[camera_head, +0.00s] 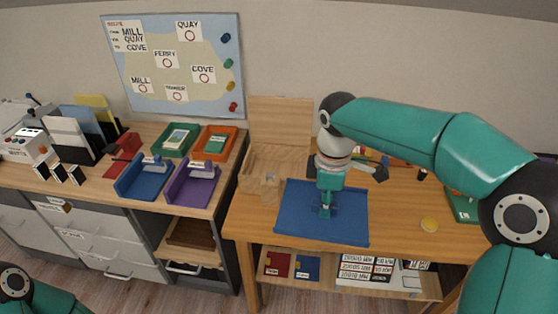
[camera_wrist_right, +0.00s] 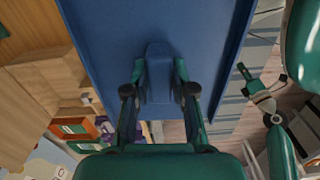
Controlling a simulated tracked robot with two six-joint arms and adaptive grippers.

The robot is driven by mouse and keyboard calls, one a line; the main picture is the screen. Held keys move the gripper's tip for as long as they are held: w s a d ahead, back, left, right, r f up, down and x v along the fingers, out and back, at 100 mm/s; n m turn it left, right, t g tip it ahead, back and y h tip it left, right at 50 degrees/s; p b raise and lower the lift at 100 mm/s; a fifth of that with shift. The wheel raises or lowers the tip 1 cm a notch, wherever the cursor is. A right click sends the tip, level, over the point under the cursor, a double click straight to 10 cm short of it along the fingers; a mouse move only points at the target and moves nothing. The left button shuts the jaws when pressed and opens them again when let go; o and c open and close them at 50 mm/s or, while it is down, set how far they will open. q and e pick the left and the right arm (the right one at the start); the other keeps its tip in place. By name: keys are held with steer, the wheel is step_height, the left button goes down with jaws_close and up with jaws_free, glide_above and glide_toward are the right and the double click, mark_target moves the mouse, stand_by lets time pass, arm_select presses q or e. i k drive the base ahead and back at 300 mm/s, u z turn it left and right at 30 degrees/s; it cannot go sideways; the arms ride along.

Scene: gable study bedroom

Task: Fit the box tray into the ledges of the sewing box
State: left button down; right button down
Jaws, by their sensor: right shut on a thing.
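The box tray (camera_head: 340,205) is a flat blue tray with a raised grip in its middle. My right gripper (camera_head: 325,208) is shut on that grip, and the wrist view shows the fingers (camera_wrist_right: 160,92) on either side of it. The tray appears raised, its near edge overlapping the table front. The wooden sewing box (camera_head: 258,180) stands just left of it with its lid (camera_head: 280,118) upright at the back. My arm hides the box's right side, and its inner ledges are hard to make out. My left gripper (camera_wrist_right: 246,76) shows small in the right wrist view, jaws unclear.
Blue (camera_head: 147,180) and purple (camera_head: 190,187) holders stand on the cabinet to the left, with green (camera_head: 176,142) and orange (camera_head: 213,145) trays behind. The table's front right is mostly clear.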

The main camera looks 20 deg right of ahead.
mark_target(277, 169)
steer(key=i, duration=1.25)
steer(key=u, duration=0.1)
